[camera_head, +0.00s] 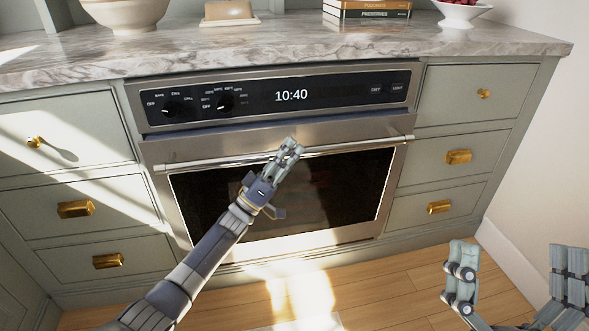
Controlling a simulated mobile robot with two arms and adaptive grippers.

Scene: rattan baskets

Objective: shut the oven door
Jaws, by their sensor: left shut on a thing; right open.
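The oven (268,125) is built in under the counter, with a black control panel showing 10:40. Its door (300,238) has a dark window and a steel bar handle (355,145) across the top. The door stands upright and looks flush or nearly flush with the front; I cannot tell if a small gap is left. My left gripper (287,152) is shut on the handle near its middle, and hides that part of the bar. My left forearm covers part of the window. My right gripper (515,275) is open and empty at the lower right, apart from the oven.
Drawers with brass pulls flank the oven on the left (60,180) and right (440,180). The marble counter (300,48) above holds a bowl (125,14), a butter dish (228,12), books (365,10) and a fruit bowl (460,14). The wooden floor (385,290) in front is clear.

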